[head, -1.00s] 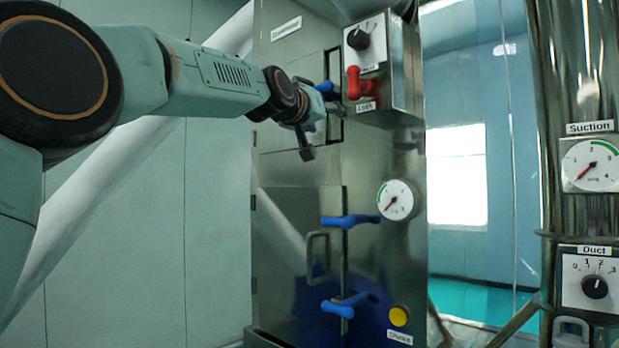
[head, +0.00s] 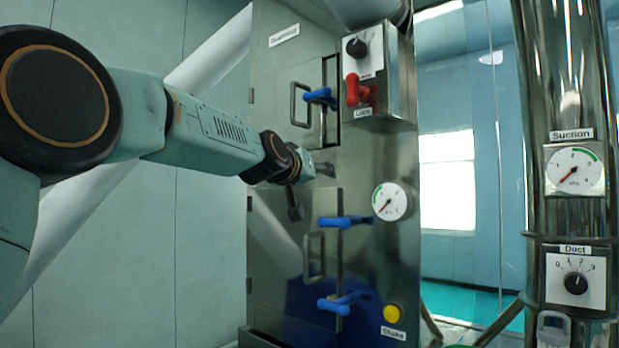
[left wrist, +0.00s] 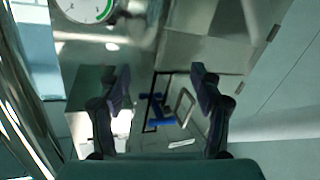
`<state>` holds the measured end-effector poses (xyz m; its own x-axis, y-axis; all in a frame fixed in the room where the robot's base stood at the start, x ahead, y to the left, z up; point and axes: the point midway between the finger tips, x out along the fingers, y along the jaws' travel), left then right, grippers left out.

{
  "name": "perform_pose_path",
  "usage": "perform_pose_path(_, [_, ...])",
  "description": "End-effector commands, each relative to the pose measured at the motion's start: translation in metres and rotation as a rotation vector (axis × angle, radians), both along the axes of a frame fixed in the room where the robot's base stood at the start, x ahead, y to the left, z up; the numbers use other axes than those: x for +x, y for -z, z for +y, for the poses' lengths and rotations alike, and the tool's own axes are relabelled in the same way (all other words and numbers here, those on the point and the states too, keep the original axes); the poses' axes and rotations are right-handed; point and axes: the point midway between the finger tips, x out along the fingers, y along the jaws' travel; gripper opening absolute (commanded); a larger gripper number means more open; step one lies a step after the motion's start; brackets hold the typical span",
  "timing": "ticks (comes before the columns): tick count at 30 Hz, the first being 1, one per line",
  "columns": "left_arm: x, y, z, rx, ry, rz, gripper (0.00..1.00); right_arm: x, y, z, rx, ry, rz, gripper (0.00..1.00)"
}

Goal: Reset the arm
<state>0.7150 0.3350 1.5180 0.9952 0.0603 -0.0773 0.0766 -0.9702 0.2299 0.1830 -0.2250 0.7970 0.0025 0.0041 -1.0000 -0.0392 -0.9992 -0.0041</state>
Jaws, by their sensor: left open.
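My left arm comes in from the left in the head view. Its gripper (head: 322,170) is in front of the steel cabinet (head: 280,165), between the upper and lower doors. In the left wrist view the two fingers (left wrist: 158,82) stand wide apart with nothing between them. A blue latch handle (head: 320,96) and a grey pull handle (head: 299,104) on the upper door show above the gripper, apart from it. My right gripper is in neither view.
A red handle (head: 357,90) and a knob (head: 358,48) sit on a box protruding at the upper right. Lower blue latches (head: 345,222), a gauge (head: 391,202) and a yellow button (head: 392,314) are below. Steel ducting (head: 560,60) stands at the right.

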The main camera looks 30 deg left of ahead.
Motion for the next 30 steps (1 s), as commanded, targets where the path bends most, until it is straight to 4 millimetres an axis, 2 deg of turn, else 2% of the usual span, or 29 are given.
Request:
perform_pose_path(11, [0.0,-0.001,0.0,-0.001,0.0,-0.001,0.65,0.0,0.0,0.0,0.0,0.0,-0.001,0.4])
perform_pose_path(14, [-0.001,-0.007,0.002,-0.001,-0.01,-0.028,0.65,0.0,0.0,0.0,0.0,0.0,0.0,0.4])
perform_pose_path(16, [0.0,-0.001,0.002,0.001,-0.015,-0.046,0.65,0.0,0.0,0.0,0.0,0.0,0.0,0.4])
perform_pose_path(17, [-0.001,0.008,0.001,0.002,-0.017,-0.045,0.65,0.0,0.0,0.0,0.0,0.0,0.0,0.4])
perform_pose_path(20, [-0.002,0.05,-0.008,0.009,-0.015,-0.018,0.65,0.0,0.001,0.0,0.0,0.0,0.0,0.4])
perform_pose_path(26, [-0.004,0.17,-0.027,0.029,-0.001,0.106,0.65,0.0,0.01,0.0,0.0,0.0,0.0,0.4])
perform_pose_path(30, [-0.017,0.261,-0.041,0.043,0.013,0.214,0.65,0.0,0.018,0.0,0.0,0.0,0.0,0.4])
